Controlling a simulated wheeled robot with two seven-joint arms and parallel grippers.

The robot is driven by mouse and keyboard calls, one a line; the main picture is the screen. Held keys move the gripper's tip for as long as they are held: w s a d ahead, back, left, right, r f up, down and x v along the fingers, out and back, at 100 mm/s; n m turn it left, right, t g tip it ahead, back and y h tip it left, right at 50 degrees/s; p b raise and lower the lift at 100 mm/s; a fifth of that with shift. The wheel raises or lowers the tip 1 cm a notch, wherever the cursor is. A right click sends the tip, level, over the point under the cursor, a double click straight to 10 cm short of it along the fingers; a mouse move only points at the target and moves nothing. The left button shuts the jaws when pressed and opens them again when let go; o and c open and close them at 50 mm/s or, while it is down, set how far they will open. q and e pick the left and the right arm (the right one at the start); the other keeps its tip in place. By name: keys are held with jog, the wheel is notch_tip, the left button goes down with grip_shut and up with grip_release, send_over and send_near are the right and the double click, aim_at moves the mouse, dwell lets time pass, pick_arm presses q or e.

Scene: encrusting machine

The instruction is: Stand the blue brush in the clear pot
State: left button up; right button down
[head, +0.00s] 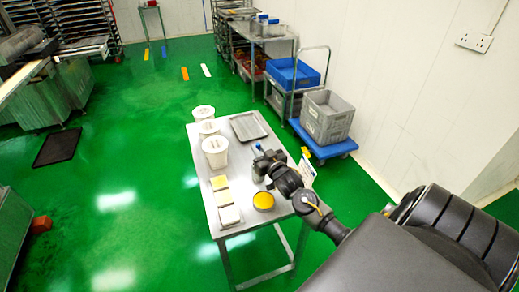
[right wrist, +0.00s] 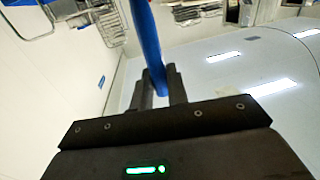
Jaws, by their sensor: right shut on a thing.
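My right gripper (head: 262,160) is over the right side of the steel table. In the right wrist view its fingers (right wrist: 159,92) are closed around the blue brush (right wrist: 148,45), whose long blue shaft runs up out of the frame. In the head view only a small bit of blue (head: 258,147) shows at the fingertips. A small greyish, see-through shape (head: 258,175) stands just under the gripper, partly covered by it; it may be the clear pot, but I cannot tell for sure. I cannot tell whether the brush touches it. My left gripper is out of view.
A trolley with a grey crate (head: 326,117) stands behind, near the wall. Green floor is open left of the table.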

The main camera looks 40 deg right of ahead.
jog(key=c, duration=1.3)
grip_release()
jog(key=s+a+b, duration=0.2)
jog(key=s, duration=0.8)
jog(key=shift+s+b, duration=0.35)
